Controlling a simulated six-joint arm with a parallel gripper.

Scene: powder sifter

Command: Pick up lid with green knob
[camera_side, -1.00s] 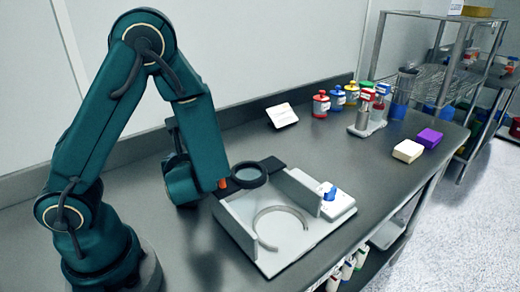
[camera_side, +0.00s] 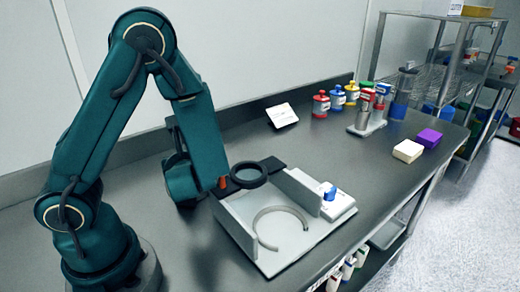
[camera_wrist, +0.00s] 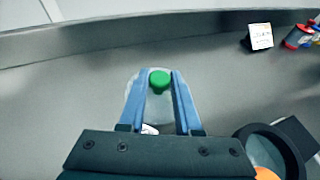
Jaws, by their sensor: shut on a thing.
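The green knob (camera_wrist: 160,77) of the lid shows in the wrist view between the two blue fingers of my gripper (camera_wrist: 160,88). My gripper is shut on the lid by this knob. A pale, translucent rounded shape lies around and behind the fingers; I cannot tell whether it is only the lid or also a vessel under it. Whether the lid is clear of what is below cannot be told. In the side view, my arm hides the gripper and the green knob.
A black ring (camera_side: 248,175) on a holder stands right of my gripper, beside a grey tray (camera_side: 285,258) with upright walls. It also shows in the wrist view (camera_wrist: 270,150).

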